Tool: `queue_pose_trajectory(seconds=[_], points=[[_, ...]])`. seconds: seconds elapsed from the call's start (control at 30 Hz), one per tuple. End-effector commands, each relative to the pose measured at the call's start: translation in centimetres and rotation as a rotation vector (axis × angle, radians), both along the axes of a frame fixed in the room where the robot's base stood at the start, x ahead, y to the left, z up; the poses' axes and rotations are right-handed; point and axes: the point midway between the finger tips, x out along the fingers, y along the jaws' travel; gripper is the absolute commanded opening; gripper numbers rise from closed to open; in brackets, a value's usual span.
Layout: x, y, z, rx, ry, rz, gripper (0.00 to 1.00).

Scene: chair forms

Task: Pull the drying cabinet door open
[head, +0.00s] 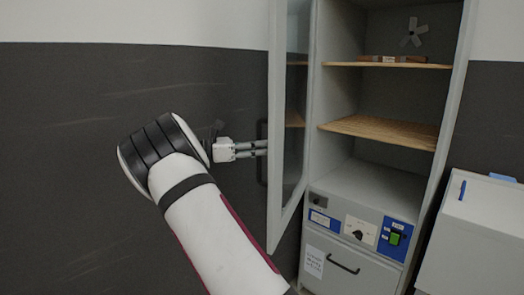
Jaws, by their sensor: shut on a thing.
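The drying cabinet (335,170) stands right of centre, grey, with wooden shelves and a fan inside. Its framed glass door (276,215) is swung out wide on the left side, so the inside shows. A dark handle (262,130) is on the door's left face. My gripper (262,149) reaches in from the left at the handle and is shut on it. The fingertips are small here, and their exact contact on the handle is partly hidden.
Below the shelves is a control panel (358,230) with a knob and a green switch, above a lower front with a black handle (343,264). A pale sloped-top unit (480,225) stands at right. A dark-and-white wall (80,130) lies behind my arm.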

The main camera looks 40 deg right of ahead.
Motion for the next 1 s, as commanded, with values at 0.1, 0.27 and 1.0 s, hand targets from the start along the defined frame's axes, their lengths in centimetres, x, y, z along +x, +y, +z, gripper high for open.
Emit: queue_pose_trajectory(seconds=[0.1, 0.27, 1.0], points=[[0.0, 0.3, -0.1, 0.004, 0.001, 0.0, 0.0], [0.0, 0.3, -0.1, 0.004, 0.001, 0.0, 0.0], [1.9, 3.8, -0.1, 0.001, 0.0, 0.003, 0.33]])
